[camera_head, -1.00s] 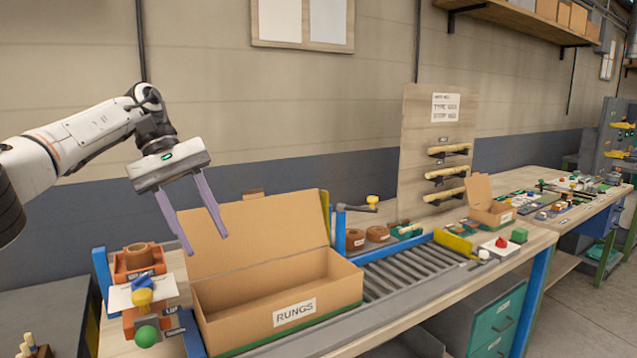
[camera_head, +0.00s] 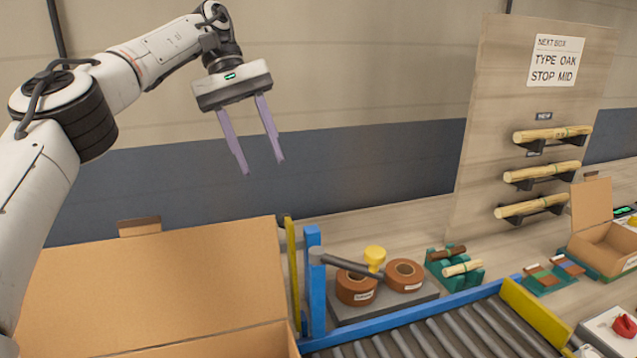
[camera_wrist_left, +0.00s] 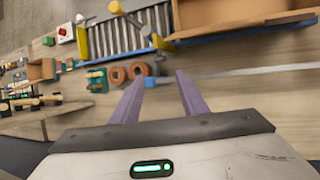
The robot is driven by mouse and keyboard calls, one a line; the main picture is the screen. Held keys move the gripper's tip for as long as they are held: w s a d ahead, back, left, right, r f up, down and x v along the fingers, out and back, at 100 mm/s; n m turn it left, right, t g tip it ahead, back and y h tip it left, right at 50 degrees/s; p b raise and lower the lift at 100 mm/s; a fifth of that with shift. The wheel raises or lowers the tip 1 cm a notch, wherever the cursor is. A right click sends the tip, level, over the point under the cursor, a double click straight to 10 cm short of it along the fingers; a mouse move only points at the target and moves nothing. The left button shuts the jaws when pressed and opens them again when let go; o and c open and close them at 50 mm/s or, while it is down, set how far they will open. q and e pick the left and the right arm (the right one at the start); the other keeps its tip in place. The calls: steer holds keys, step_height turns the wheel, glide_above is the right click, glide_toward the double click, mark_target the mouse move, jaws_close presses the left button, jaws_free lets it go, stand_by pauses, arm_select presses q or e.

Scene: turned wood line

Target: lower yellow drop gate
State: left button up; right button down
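A narrow yellow panel (camera_head: 292,270) stands upright beside a blue post (camera_head: 316,285) at the near end of the roller conveyor. A grey lever with a yellow knob (camera_head: 375,255) reaches right from that post, roughly level. A second yellow plate (camera_head: 537,315) stands across the rollers farther right. I cannot tell for sure which is the drop gate. My left gripper (camera_head: 263,167) is open and empty, in the air up and left of the lever, touching nothing. Its spread fingers also show in the left wrist view (camera_wrist_left: 160,76). My right gripper is out of view.
An open cardboard box (camera_head: 170,280) fills the lower left, its flap raised. Brown rolls (camera_head: 356,287) sit beneath the lever. A board (camera_head: 490,130) with wooden rungs and a sign reading TYPE OAK, STOP MID stands behind. Air above the bench is clear around the gripper.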

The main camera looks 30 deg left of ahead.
arm_select(q)
steer(key=x, duration=1)
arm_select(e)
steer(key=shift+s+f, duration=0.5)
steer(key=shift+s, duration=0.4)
arm_select(q)
steer(key=shift+s+d, duration=0.1)
jaws_close()
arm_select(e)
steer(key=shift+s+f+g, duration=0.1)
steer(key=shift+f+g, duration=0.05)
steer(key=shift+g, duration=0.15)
